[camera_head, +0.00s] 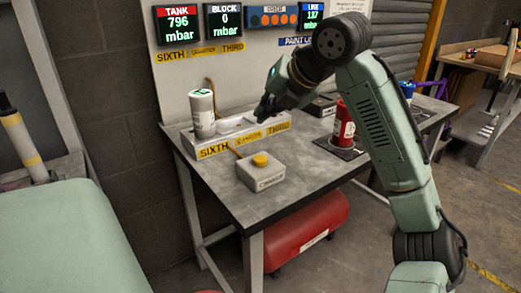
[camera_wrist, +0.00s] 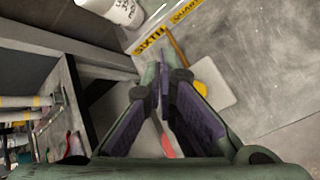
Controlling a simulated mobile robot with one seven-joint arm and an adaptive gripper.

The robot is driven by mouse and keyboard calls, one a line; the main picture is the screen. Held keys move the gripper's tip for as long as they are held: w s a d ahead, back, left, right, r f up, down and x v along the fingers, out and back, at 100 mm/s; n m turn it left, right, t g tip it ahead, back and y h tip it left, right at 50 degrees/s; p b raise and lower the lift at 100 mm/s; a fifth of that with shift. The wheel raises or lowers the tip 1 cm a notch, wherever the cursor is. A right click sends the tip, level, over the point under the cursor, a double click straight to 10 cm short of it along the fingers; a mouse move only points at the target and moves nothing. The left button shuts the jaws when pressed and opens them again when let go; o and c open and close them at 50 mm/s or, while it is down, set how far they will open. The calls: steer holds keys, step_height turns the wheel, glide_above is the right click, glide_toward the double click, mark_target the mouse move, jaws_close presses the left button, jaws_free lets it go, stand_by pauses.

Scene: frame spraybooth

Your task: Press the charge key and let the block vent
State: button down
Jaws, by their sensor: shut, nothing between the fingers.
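A small pale box (camera_head: 262,178) with a yellow push button (camera_head: 260,160) sits near the table's front. In the wrist view the box (camera_wrist: 222,82) is right of my fingers, and its yellow button (camera_wrist: 199,87) is partly hidden by a finger. Behind it stands the long pale block (camera_head: 222,143) with yellow SIXTH, QUARTER and THIRD labels. My gripper (camera_head: 263,112) is shut and empty, above the block's right part in the head view. Its fingertips (camera_wrist: 158,76) meet in the wrist view. The BLOCK display (camera_head: 224,17) reads 0 mbar; the TANK display (camera_head: 178,23) reads 796 mbar.
A pale canister (camera_head: 202,113) stands at the block's left end. A red can (camera_head: 343,124) stands on a dark mat to the right. A red tank (camera_head: 306,231) lies under the grey table (camera_head: 215,187). The tabletop around the button box is clear.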

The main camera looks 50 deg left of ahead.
steer(key=b, duration=0.5)
glide_above(263, 157)
step_height(263, 157, down, 6)
steer(key=shift+d+r, duration=0.1)
steer(key=shift+r, duration=0.15)
steer(key=shift+f, duration=1.1)
steer(key=shift+f, duration=0.1)
steer(key=shift+f, duration=0.35)
steer(key=shift+f+b, duration=0.4)
steer(key=shift+f, duration=0.15)
stand_by(0.4)
steer(key=shift+r, duration=0.15)
steer(key=shift+r+p, duration=0.85)
steer(key=shift+p, duration=0.15)
